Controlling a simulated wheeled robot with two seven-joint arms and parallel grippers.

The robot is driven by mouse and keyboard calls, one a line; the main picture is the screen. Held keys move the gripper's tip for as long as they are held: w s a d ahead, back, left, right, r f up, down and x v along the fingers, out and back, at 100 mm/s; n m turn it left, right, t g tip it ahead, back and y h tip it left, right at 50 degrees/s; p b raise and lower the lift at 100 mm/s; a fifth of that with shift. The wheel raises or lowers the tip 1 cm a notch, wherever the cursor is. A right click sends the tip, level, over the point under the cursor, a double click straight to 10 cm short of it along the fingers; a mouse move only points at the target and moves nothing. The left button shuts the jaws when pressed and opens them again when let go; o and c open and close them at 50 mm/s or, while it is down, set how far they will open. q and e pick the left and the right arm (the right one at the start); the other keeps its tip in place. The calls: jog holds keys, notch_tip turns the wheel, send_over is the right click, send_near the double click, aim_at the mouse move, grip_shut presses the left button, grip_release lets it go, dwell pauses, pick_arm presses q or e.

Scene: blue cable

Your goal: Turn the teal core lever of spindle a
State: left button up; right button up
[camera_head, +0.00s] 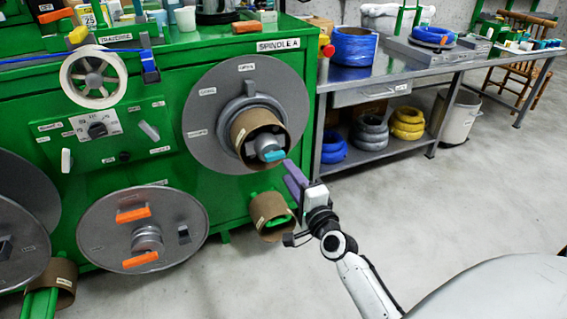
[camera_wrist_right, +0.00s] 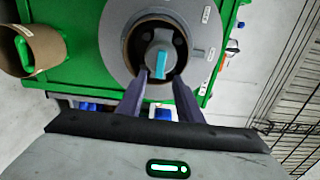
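Spindle A is a large grey disc (camera_head: 205,100) on the green machine's front, under a "SPINDLE A" label. A brown cardboard core (camera_head: 246,126) sits around its hub. The teal lever (camera_head: 273,156) is on the hub's front end; in the right wrist view the teal lever (camera_wrist_right: 160,64) stands upright in the picture, inside the core's opening. My right gripper (camera_head: 289,172) is just right of and below the lever in the head view. In the wrist view my right gripper (camera_wrist_right: 158,80) has its purple fingers apart, one on each side of the lever's lower end; contact cannot be told. My left gripper is not in view.
Another cardboard core (camera_head: 268,212) sits on a green peg below the spindle. A lower spindle disc (camera_head: 100,220) with orange levers is at left. A steel bench (camera_head: 385,72) with cable coils stands at right. The floor (camera_head: 450,210) before it is clear.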

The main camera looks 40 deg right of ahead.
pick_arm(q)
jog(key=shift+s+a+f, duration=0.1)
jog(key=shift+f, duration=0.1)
pick_arm(e)
jog(key=v, duration=0.2)
jog(key=shift+s, duration=0.35)
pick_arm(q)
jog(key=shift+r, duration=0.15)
pick_arm(e)
jog(key=shift+a, duration=0.15)
